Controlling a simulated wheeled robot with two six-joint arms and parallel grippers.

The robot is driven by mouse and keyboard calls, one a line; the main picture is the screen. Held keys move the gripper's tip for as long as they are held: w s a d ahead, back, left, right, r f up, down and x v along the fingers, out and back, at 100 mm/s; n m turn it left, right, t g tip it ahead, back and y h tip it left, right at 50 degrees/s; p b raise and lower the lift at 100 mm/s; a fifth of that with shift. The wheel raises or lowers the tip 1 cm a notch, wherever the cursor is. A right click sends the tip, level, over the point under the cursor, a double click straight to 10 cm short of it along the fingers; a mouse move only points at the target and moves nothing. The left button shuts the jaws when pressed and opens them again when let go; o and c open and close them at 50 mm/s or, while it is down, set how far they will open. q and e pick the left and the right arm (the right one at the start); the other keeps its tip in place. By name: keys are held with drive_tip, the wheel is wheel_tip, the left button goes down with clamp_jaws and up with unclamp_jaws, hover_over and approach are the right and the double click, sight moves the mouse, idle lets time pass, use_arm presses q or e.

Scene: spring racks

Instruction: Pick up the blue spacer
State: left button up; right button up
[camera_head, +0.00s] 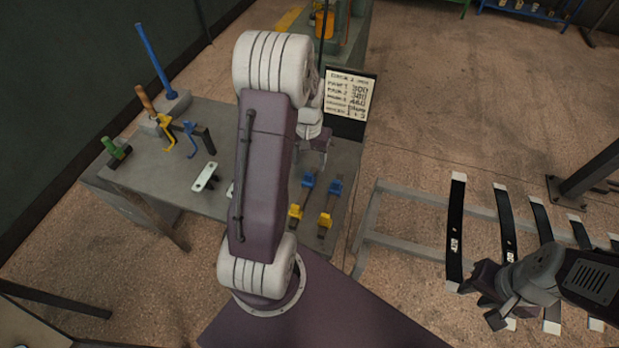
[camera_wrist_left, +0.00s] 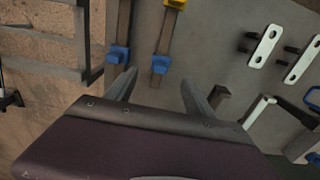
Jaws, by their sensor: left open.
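Two small blue blocks (camera_head: 308,180) (camera_head: 336,187) sit on dark bars at the right part of the grey bench, each with a yellow block (camera_head: 325,220) nearer me. I cannot tell which blue block is the spacer. Both blue blocks (camera_wrist_left: 118,55) (camera_wrist_left: 160,64) also show in the left wrist view, just beyond the fingertips. My left gripper (camera_wrist_left: 158,86) is open, its fingers apart with nothing held between them. In the head view it is partly hidden behind my arm. My right gripper (camera_head: 484,296) is at the lower right by the black strips, and its jaw opening is unclear.
A white bracket plate (camera_head: 205,177), yellow and blue clamps (camera_head: 191,137), a hammer (camera_head: 146,100) and a green tool (camera_head: 117,152) lie on the bench (camera_head: 150,180). A sign (camera_head: 348,97) stands at its far right. A rack with several black strips (camera_head: 456,225) stands at right.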

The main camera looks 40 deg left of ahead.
sight(309, 174)
use_arm(q)
drive_tip(key=f, duration=0.3)
drive_tip(key=shift+a+f, duration=0.25)
drive_tip(key=shift+f, duration=0.15)
drive_tip(key=shift+d+f, duration=0.15)
drive_tip(key=shift+f, duration=0.2)
wheel_tip(309, 174, down, 4)
drive_tip(key=shift+f+p, duration=0.1)
drive_tip(key=shift+p, duration=0.4)
drive_tip(key=shift+w+f, duration=0.15)
drive_tip(key=shift+f, duration=0.05)
drive_tip(key=shift+r, duration=0.1)
drive_tip(key=c, duration=1.1)
